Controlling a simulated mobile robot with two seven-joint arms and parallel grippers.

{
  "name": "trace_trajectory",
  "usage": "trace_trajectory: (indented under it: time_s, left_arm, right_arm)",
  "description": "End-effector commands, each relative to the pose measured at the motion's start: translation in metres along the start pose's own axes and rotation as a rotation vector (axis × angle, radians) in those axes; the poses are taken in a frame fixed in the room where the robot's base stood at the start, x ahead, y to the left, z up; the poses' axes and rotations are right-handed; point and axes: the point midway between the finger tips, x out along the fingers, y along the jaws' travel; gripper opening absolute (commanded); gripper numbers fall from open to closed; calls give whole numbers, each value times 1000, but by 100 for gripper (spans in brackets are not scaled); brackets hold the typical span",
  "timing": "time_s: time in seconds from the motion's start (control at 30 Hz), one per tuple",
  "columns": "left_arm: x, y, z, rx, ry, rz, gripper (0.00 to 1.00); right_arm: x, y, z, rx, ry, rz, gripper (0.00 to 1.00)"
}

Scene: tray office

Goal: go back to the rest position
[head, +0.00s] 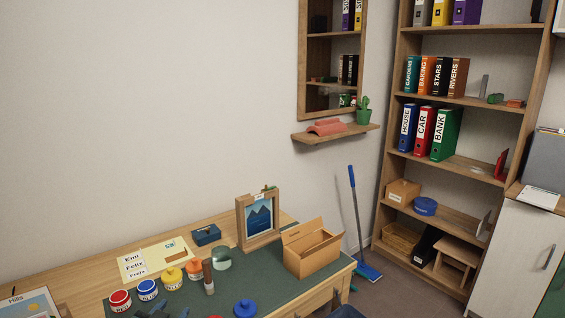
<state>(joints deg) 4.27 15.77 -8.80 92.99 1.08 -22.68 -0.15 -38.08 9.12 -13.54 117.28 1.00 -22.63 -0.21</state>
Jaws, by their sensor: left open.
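My left gripper (200,314) barely shows at the bottom edge of the head view, over the near side of the desk. Only slivers are visible there, and its arm is cut off by the frame. It is open, and I see nothing held in it. My right gripper is not in view.
The desk's green mat (275,284) bears several paint jars, a blue round lid (245,309), an open cardboard box (311,250) and a framed picture (258,217). A tall bookshelf (397,60) and a blue mop (368,272) stand beyond. Bare wall fills the upper left.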

Motion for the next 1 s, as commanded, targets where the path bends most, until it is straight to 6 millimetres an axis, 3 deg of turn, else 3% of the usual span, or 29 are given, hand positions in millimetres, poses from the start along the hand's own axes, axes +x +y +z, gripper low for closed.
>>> trace_trajectory:
  time_s: [0.03,0.2,0.3,0.43,0.6,1.0]
  left_arm:
    - [-23,28,27,-17,-37,42,42]
    - [-106,102,87,-88,-138,156,42]
    - [-152,134,107,-135,-191,205,42]
    - [-196,158,120,-183,-240,241,42]
    - [-221,169,124,-211,-267,260,42]
    - [-222,170,124,-212,-269,261,42]
  right_arm:
    - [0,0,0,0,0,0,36]
    - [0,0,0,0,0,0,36]
    - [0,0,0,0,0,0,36]
    - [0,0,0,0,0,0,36]
    - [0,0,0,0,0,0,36]
    - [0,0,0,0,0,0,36]
